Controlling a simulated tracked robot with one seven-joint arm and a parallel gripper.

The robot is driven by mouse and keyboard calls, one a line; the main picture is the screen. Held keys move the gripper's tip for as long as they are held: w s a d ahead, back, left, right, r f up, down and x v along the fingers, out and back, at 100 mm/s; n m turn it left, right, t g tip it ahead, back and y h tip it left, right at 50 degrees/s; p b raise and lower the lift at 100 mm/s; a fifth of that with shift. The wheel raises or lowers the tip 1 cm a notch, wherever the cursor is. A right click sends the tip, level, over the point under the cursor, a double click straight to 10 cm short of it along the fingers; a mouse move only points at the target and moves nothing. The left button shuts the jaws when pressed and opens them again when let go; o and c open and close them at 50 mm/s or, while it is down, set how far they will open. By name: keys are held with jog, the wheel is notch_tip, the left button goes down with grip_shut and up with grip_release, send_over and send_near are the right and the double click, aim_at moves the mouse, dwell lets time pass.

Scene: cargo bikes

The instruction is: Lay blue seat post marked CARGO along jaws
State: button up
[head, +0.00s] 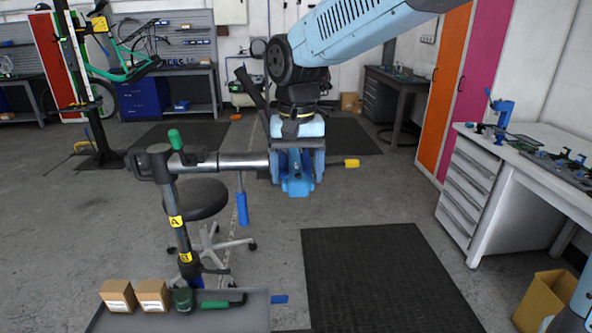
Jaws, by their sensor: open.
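A repair stand (176,215) with tags A and B stands left of centre. Its silver horizontal arm (230,161) runs right and ends behind my gripper, so its jaws are mostly hidden. My gripper (297,180) points down at the arm's right end, with its fingers open. Blue parts show between and below them; I cannot tell whether they are the fingers or the jaws. No CARGO marking is readable. A blue piece (280,299) pokes out at the tray's right edge; I cannot tell whether it is the seat post. A blue handle (242,208) hangs from the stand's arm.
A grey tray (248,316) at the front carries two cardboard boxes (135,297), a green can (184,300) and a green-handled tool (222,302). A black stool (202,199) stands behind the stand. A white workbench (478,192) is at right. The dark mat (385,275) is clear.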

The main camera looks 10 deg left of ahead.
notch_tip(320, 180, up, 13)
jog(key=d+t+y, duration=0.1)
jog(key=d, duration=1.1)
jog(key=s+d+f+m+t, duration=0.1)
jog(key=s+d+f, duration=0.2)
jog(key=d, duration=0.4)
jog(key=s+d+f+m+t, duration=0.1)
jog(key=s+d+f+t, duration=0.1)
jog(key=d, duration=0.5)
jog(key=s+d+f+t+h, duration=0.1)
jog(key=s+d+f, duration=0.4)
jog(key=d, duration=0.2)
jog(key=shift+s+m+t, duration=0.25)
jog(key=shift+m+t, duration=0.05)
jog(key=shift+m, duration=0.1)
jog(key=shift+c, duration=0.3)
